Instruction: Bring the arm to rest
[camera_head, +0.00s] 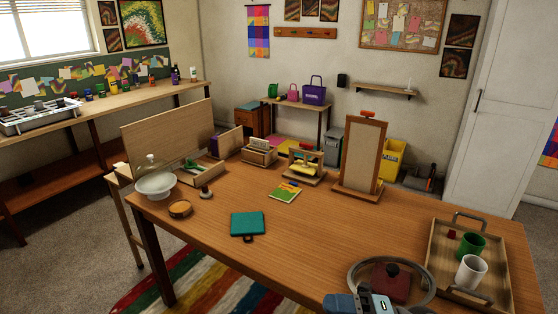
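A blue-grey part of my own arm or gripper (362,303) shows at the bottom edge, right of centre, most likely on my right side. Its fingers cannot be made out, so whether it is open or shut is unclear. It lies in front of a round metal-rimmed ring or clear lid (352,276). A dark red block (390,287) with a dark knob shows within the ring. I cannot tell whether my gripper touches either one. My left gripper is not in view.
The wooden table (300,235) is clear in its middle. A tray (437,240) with a green mug (471,246) and a white mug (471,272) stands at right.

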